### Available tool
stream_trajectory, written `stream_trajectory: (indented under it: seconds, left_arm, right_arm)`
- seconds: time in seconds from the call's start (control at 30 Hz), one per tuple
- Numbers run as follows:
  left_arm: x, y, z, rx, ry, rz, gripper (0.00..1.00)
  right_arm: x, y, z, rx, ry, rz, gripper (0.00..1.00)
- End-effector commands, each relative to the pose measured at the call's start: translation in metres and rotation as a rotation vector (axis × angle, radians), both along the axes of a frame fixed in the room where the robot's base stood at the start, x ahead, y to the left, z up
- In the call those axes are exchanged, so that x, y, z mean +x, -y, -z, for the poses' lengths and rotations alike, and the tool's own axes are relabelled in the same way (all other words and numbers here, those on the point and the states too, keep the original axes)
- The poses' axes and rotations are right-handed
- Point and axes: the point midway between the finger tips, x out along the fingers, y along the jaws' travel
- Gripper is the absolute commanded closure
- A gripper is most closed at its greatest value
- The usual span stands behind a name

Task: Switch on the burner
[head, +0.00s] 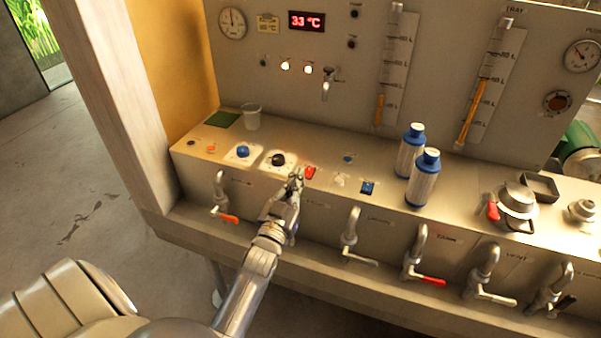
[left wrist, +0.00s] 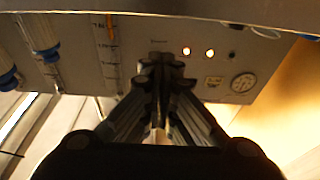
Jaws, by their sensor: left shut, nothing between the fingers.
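A red rocker switch (head: 310,172) sits on the console top; I cannot read its label or tell which way it is tipped. My left gripper (head: 297,173) is shut and empty, just left of the red switch and right of a black knob (head: 278,160). I cannot tell whether the fingertips touch the switch. In the left wrist view the shut fingers (left wrist: 166,66) point at the back panel, and the switch does not show. My right gripper is not in view.
A blue knob (head: 243,151) and a clear cup (head: 251,117) stand left. Several taps line the front face. The upright panel (head: 345,75) has two lit lamps and a red display reading about 33 °C.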

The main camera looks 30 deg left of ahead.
Motion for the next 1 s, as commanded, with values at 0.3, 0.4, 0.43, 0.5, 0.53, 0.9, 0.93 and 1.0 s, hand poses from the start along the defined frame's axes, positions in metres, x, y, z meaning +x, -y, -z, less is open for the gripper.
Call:
stream_trajectory:
  seconds: [0.3, 0.4, 0.43, 0.5, 0.53, 0.9, 0.93, 1.0]
  left_arm:
    - [-0.048, 0.012, 0.025, 0.001, 0.008, 0.0, 1.0]
    - [-0.054, 0.013, 0.026, 0.002, 0.009, 0.001, 1.0]
    - [-0.055, 0.013, 0.026, 0.002, 0.009, 0.001, 1.0]
    - [-0.056, 0.013, 0.026, 0.003, 0.01, 0.001, 1.0]
    - [-0.056, 0.013, 0.026, 0.003, 0.01, 0.001, 1.0]
    - [-0.056, 0.013, 0.026, 0.002, 0.009, 0.001, 1.0]
    - [-0.056, 0.013, 0.026, 0.002, 0.009, 0.001, 1.0]
    - [-0.056, 0.013, 0.026, 0.002, 0.009, 0.001, 1.0]
  right_arm:
    - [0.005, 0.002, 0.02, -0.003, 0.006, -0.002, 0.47]
    - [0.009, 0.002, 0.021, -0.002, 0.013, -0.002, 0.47]
    - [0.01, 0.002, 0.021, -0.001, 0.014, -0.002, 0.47]
    - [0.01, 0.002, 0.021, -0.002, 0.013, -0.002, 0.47]
    - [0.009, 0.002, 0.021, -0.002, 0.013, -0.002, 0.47]
    - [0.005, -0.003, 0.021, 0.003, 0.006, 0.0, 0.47]
    - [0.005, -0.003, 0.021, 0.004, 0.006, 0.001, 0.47]
    - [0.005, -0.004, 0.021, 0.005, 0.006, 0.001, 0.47]
